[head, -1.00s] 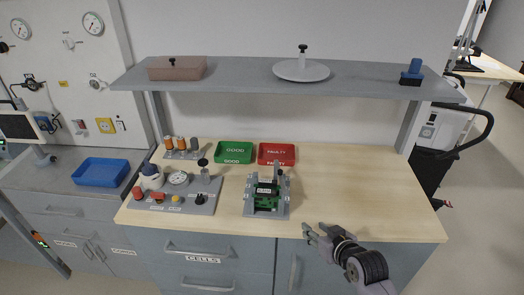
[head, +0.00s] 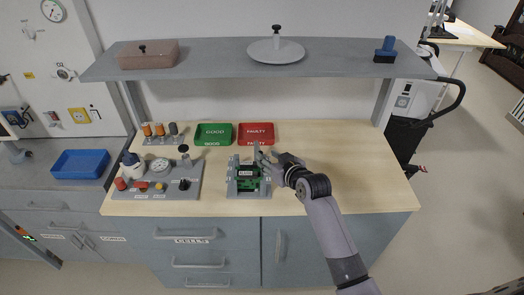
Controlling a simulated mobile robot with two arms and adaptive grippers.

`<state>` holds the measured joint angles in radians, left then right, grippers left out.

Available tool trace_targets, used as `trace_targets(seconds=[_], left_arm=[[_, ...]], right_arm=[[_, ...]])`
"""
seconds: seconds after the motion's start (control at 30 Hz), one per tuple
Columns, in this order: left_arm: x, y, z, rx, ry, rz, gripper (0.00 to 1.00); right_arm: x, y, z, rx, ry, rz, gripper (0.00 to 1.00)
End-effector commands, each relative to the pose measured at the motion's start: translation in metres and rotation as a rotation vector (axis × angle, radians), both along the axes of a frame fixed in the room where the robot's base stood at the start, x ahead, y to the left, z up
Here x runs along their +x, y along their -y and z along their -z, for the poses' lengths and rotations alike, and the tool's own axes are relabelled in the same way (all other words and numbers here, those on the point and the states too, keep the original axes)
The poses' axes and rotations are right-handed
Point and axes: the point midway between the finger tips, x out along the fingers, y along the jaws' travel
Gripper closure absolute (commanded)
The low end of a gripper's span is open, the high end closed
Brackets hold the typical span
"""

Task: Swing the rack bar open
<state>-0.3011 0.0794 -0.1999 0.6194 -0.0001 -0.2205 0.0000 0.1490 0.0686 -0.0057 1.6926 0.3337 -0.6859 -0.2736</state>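The grey rack (head: 233,187) stands on the wooden bench, left of its middle, and holds a green block (head: 247,183) with a small label. A thin grey bar (head: 257,152) stands up at the rack's right side; I take it for the rack bar. My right gripper (head: 266,164) reaches in from the lower right, with its fingers at the right side of the rack, by the bar. The fingers partly cover the rack's back right part. I cannot tell whether they touch or hold the bar. My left gripper is not in view.
A shelf (head: 210,60) hangs above. The bench's right part (head: 360,165) is clear.

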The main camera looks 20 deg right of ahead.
Motion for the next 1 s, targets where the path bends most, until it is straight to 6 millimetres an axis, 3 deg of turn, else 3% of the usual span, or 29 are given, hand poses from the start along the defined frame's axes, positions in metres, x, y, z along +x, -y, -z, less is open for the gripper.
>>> trace_targets(seconds=[0.1,0.33,0.73,1.0], left_arm=[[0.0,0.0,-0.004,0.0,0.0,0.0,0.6],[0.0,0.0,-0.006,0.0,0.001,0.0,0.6],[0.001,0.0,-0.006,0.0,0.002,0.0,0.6],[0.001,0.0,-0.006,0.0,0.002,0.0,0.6]], right_arm=[[0.019,-0.004,0.006,0.0,0.0,0.0,0.66],[0.041,-0.008,0.017,0.0,0.001,0.0,0.66],[0.046,-0.009,0.02,0.0,0.0,0.0,0.66],[0.046,-0.009,0.02,0.0,0.0,0.0,0.83]])
